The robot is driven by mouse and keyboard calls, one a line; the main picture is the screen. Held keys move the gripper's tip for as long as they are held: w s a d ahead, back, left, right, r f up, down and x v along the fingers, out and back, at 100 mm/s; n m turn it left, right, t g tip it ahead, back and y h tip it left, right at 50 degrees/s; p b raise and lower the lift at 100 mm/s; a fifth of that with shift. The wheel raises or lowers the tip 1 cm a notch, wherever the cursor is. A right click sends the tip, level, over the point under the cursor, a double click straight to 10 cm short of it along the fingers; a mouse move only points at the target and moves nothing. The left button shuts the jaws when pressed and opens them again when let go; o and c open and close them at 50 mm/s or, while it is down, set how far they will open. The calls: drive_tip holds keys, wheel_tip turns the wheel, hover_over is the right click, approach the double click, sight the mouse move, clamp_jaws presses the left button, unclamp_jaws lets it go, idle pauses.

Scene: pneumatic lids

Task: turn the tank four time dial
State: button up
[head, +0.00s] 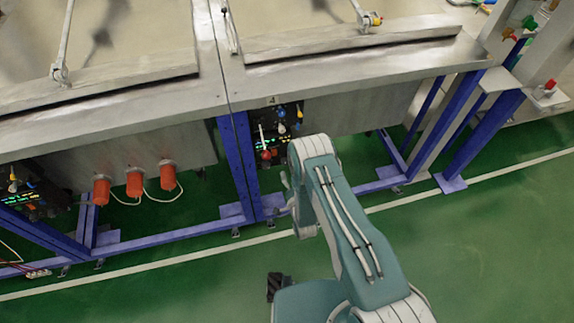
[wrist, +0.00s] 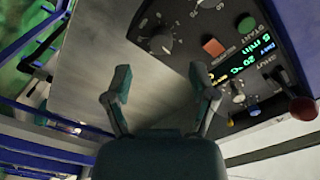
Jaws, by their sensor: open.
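The tank four control panel (head: 283,122) sits under the tank edge marked 4, partly hidden behind my arm. In the wrist view the panel (wrist: 265,50) fills the upper right. A dark round dial (wrist: 161,41) with a ring of scale marks is at its left end. A second knob (wrist: 208,3) is cut by the top edge. I cannot tell which is the time dial. Green displays (wrist: 250,55) read about 6 min and 20 °C. My gripper (wrist: 162,84) is open and empty, its fingers below the scaled dial in the picture and apart from it.
A red square button (wrist: 213,47), a green knob (wrist: 246,25) and a red ball-ended lever (wrist: 303,108) are on the panel. Blue frame posts (head: 240,165) stand left of it. Red cylinders (head: 134,184) hang further left. Green floor in front is clear.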

sight(285, 164)
drive_tip(key=x, duration=0.5)
drive_tip(key=shift+w, duration=0.25)
clamp_jaws()
